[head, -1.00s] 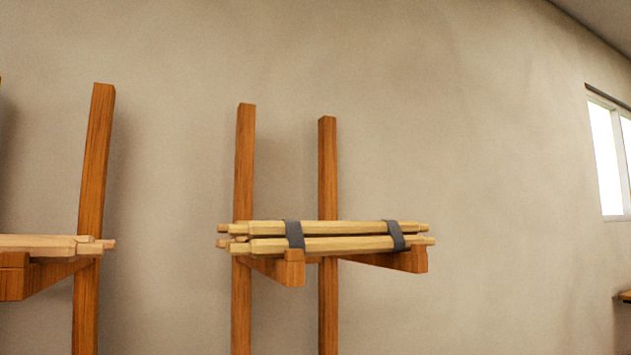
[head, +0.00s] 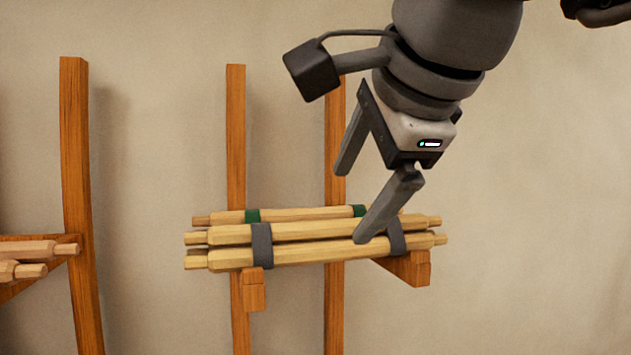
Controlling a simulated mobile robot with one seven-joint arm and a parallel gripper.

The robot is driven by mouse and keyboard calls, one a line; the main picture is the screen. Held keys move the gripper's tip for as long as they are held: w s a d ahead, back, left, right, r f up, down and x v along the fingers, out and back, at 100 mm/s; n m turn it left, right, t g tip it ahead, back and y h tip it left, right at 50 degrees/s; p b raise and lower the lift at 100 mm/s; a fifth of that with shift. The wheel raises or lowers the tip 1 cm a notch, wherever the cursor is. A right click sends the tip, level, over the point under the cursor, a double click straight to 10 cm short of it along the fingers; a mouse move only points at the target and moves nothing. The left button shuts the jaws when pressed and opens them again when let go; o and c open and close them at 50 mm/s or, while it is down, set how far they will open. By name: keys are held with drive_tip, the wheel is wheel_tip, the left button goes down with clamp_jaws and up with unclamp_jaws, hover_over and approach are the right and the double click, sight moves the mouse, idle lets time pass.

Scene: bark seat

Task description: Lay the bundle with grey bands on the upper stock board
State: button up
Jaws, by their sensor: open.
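The bundle with grey bands (head: 322,252) is a set of pale turned wooden sticks held by two dark grey bands. It lies level across the bracket arms of a wooden wall rack. My gripper (head: 352,206) is open and reaches down from the upper right over the bundle's right half. Its near finger overlaps the front of the bundle in the picture, and its far finger hangs higher, toward the back. I cannot tell whether either finger touches the sticks. I cannot make out an upper stock board in view.
A stick bundle with green bands (head: 300,213) lies just behind the grey-banded one. The rack has two uprights, the left one (head: 236,130) clear of my arm, and a right bracket end (head: 412,268). Another rack (head: 75,150) with sticks (head: 30,250) stands at left.

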sight(332, 230)
drive_tip(key=shift+b+x, duration=2.1)
drive_tip(key=shift+x, duration=3.35)
drive_tip(key=shift+r, duration=0.1)
clamp_jaws()
drive_tip(key=shift+r+p, duration=2.1)
drive_tip(key=shift+r, duration=1.45)
drive_tip(key=s+d+b, duration=0.1)
drive_tip(key=s+d, duration=0.2)
drive_tip(key=s, duration=0.7)
drive_tip(key=s+d+b, duration=0.1)
drive_tip(key=s+d, duration=0.2)
drive_tip(key=s, duration=0.8)
drive_tip(key=shift+s, duration=0.15)
